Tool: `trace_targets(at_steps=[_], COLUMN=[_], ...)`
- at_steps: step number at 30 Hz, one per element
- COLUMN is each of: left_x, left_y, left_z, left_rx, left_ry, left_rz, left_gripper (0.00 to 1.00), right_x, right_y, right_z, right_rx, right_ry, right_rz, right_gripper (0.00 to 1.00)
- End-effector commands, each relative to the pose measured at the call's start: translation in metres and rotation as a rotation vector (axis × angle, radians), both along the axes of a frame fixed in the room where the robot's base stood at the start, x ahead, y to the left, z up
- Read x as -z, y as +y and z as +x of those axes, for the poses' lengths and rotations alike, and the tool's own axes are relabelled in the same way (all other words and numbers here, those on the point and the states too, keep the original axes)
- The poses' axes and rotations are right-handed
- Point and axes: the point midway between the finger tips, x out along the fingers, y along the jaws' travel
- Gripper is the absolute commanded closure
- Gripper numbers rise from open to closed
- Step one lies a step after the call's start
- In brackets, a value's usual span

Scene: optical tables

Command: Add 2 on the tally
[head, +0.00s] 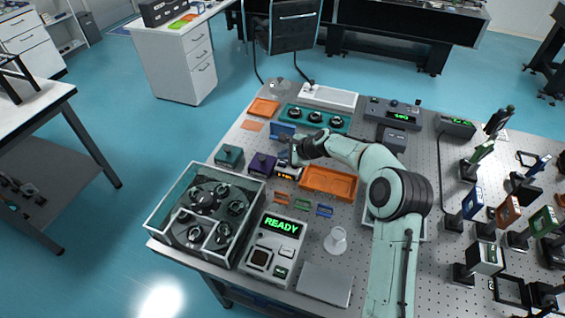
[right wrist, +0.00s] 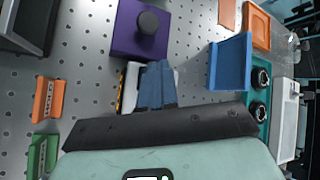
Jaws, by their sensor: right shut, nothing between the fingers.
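The tally appears to be the small pale box with a dark display and orange digits (head: 286,176), in the middle of the table; its digits are too small to read. My right gripper (head: 293,162) is shut and empty, just above or at the far side of this box. In the right wrist view, its blue fingers (right wrist: 157,82) are together over the pale box (right wrist: 130,86), whose dark and yellow edge shows on the left. The fingers hide much of its top, and I cannot tell whether they touch it. My left gripper is not in view.
A purple box with a dark knob (head: 262,163) stands close to the left, with a teal box (head: 229,156) beyond it. An orange tray (head: 330,182) lies right of the tally. A blue holder (head: 283,130) is behind. A READY device (head: 274,247) stands in front.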

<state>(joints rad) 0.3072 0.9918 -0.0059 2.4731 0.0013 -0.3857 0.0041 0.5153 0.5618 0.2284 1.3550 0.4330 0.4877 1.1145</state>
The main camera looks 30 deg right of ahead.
Motion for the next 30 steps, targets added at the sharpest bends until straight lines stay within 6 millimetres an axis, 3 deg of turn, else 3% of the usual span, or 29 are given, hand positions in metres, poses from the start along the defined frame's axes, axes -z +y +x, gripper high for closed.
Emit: trace_targets(at_steps=[30], left_x=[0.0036], left_y=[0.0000], left_z=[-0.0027], left_rx=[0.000], left_ry=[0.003], left_rz=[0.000], left_gripper=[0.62], right_x=[0.0084], right_y=[0.0000], right_z=[0.0001], right_rx=[0.000], right_ry=[0.000], right_rz=[0.000], right_gripper=[1.00])
